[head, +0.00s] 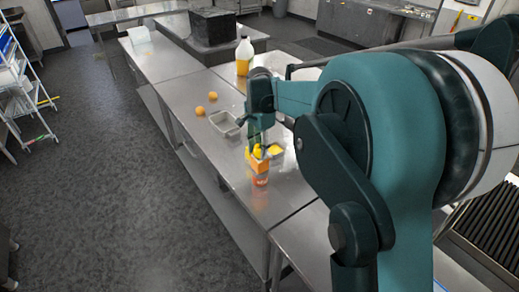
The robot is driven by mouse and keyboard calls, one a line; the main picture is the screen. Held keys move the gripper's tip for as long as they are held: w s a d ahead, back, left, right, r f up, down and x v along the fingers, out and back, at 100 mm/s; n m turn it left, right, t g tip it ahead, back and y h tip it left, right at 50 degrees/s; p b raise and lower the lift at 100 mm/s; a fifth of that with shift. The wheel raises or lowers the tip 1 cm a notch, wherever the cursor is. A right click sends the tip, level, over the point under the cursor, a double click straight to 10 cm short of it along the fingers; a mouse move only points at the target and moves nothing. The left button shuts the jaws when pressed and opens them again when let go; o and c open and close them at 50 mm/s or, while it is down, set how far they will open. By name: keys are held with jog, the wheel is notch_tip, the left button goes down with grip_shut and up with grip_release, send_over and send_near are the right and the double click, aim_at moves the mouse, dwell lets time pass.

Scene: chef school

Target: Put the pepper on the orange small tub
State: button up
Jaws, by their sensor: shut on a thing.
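My gripper (261,146) points down over the steel table and is shut on a yellow pepper (256,152). The pepper is right above the orange small tub (258,166), at its opening. I cannot tell whether the pepper touches the tub. My arm and fingers hide part of both.
An orange-red can-like item (260,180) stands in front of the tub, and a yellow item (274,150) is just to the right. A grey metal pan (224,124) and two oranges (204,103) are farther back. A juice bottle (244,56) stands behind. The table's left edge is close.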

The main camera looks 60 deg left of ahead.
aim_at(259, 147)
jog(key=shift+f, duration=0.15)
jog(key=o, duration=0.9)
notch_tip(259, 147, up, 12)
jog(key=shift+r, duration=0.15)
dwell(0.7)
dwell(0.4)
